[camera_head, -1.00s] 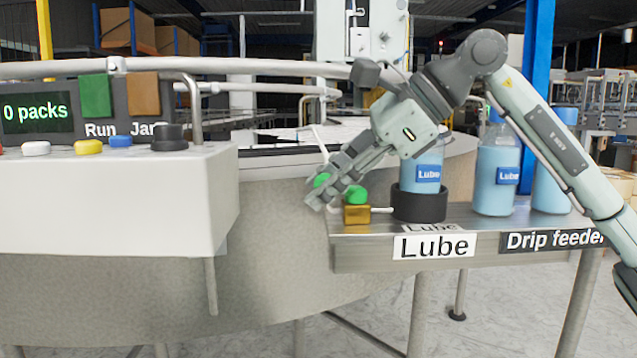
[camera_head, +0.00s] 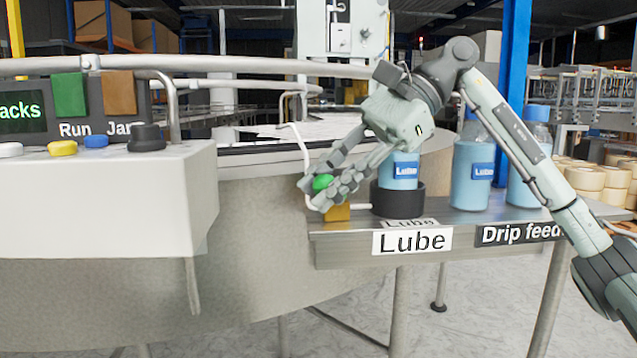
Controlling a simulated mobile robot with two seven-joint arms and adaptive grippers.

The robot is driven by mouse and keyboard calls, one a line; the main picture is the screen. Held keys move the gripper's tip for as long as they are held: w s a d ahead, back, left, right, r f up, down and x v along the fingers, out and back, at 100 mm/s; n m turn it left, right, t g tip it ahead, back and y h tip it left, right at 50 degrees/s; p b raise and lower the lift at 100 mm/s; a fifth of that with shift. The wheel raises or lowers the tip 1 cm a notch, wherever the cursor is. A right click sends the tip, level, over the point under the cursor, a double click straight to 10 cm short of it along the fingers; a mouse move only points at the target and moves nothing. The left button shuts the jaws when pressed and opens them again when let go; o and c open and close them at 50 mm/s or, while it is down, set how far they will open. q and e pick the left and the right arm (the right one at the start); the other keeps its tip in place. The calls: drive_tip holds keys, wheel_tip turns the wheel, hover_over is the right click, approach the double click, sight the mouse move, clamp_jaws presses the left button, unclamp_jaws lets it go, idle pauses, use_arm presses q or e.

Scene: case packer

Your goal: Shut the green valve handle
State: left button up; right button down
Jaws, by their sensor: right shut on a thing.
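The green valve handle (camera_head: 323,183) sits above a small brass valve block (camera_head: 337,213) at the left end of the metal shelf (camera_head: 330,250) labelled Lube. My right gripper (camera_head: 322,192) is shut on the green handle, with its fingers on either side of it. The fingers hide part of the handle and the top of the brass block. My left gripper is not in view.
A blue Lube bottle (camera_head: 405,171) stands in a black holder (camera_head: 398,202) just right of the valve. More blue bottles (camera_head: 473,175) stand farther right. A white control box (camera_head: 100,205) with buttons is at the left. A thin white tube (camera_head: 299,150) runs behind my fingers.

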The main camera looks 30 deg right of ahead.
drive_tip(key=shift+r, duration=0.1)
drive_tip(key=c, duration=1.2)
unclamp_jaws()
drive_tip(key=v, duration=1.2)
